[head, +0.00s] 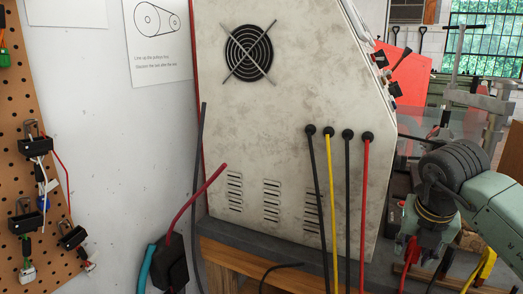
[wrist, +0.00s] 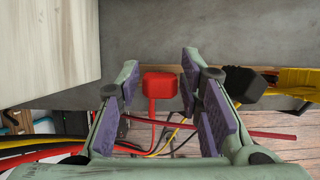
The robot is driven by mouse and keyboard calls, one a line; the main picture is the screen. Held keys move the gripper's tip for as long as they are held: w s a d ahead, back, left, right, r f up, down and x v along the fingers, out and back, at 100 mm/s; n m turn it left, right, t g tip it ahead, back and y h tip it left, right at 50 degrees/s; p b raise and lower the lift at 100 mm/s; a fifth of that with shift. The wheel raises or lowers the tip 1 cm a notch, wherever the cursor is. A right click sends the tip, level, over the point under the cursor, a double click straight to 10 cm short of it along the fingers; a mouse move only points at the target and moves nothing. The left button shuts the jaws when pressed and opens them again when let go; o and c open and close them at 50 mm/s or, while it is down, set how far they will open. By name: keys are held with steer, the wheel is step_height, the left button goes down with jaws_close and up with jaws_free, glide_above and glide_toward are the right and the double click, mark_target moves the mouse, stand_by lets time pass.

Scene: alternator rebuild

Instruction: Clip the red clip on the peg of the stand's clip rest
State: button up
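My gripper (wrist: 160,72) is open in the wrist view, with purple pads on both fingers. A red clip (wrist: 161,86) with a red cable lies between the fingers, with a visible gap on each side. In the head view my gripper hangs low at the right, mostly hidden by my wrist, and a small red part (head: 409,250) shows beside it; I cannot tell if it is the same clip. I cannot make out the peg of the clip rest in either view.
A black clip (wrist: 245,82) and a yellow part (wrist: 298,80) sit right of the fingers. A pale box (wrist: 45,45) fills the upper left. A large test cabinet (head: 280,110) with several cables stands left of my arm, on a wooden-legged bench (head: 228,258).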

steer(key=c, duration=0.6)
steer(key=shift+r+p, duration=0.75)
steer(key=shift+r, duration=1.25)
